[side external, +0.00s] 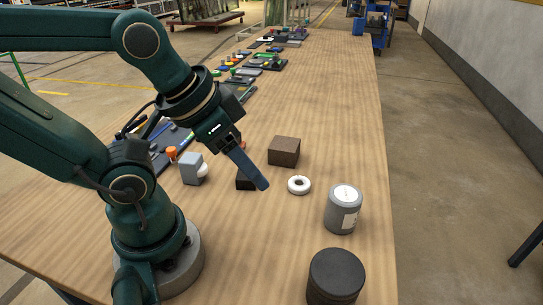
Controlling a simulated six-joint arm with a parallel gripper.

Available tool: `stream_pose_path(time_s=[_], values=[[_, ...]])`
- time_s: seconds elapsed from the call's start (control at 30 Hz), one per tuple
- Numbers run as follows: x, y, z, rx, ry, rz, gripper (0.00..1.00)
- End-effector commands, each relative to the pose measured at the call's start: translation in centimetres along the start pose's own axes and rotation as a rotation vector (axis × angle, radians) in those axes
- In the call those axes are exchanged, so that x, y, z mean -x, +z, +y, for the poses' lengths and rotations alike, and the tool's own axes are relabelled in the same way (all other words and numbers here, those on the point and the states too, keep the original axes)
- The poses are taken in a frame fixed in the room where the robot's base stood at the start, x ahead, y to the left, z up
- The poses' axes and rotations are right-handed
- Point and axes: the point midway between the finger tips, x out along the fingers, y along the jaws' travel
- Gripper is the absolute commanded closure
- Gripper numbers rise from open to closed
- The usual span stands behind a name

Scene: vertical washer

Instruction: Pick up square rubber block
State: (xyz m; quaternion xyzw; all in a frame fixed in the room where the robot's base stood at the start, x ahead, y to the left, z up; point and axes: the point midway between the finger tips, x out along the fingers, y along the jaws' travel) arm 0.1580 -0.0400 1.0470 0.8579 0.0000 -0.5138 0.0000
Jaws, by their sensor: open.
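A small black block (244,183), which looks like the square rubber block, lies on the wooden table. It is partly hidden behind my gripper's finger. My gripper (262,184) points down and to the right, with its blue-grey finger in front of the black block. Only one finger shows clearly, and nothing is seen held. I cannot tell whether the finger touches the block. A larger dark brown block (284,151) stands behind and to the right of the gripper.
A white ring washer (299,185) lies right of the fingertip. A grey can with a white label (343,209) and a black cylinder (335,277) stand near the right edge. A grey block (191,168) with a white round part is at left. The far table centre is clear.

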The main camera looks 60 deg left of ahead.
Motion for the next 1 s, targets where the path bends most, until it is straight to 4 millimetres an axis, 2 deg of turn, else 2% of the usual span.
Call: stream_pose_path(time_s=[0.03,0.1,0.43,0.57,0.8,1.0], values=[[0.0,0.0,0.0,0.000,0.000,0.000,0.35],[0.0,0.0,0.0,0.000,0.000,0.000,0.09],[-0.1,0.1,-0.1,-0.005,-0.004,-0.007,0.09],[-1.1,1.1,-0.7,-0.059,-0.041,-0.087,0.09],[-4.3,5.0,-4.5,-0.359,-0.219,-0.405,0.09],[-5.8,6.9,-8.6,-0.687,-0.382,-0.643,0.09]])
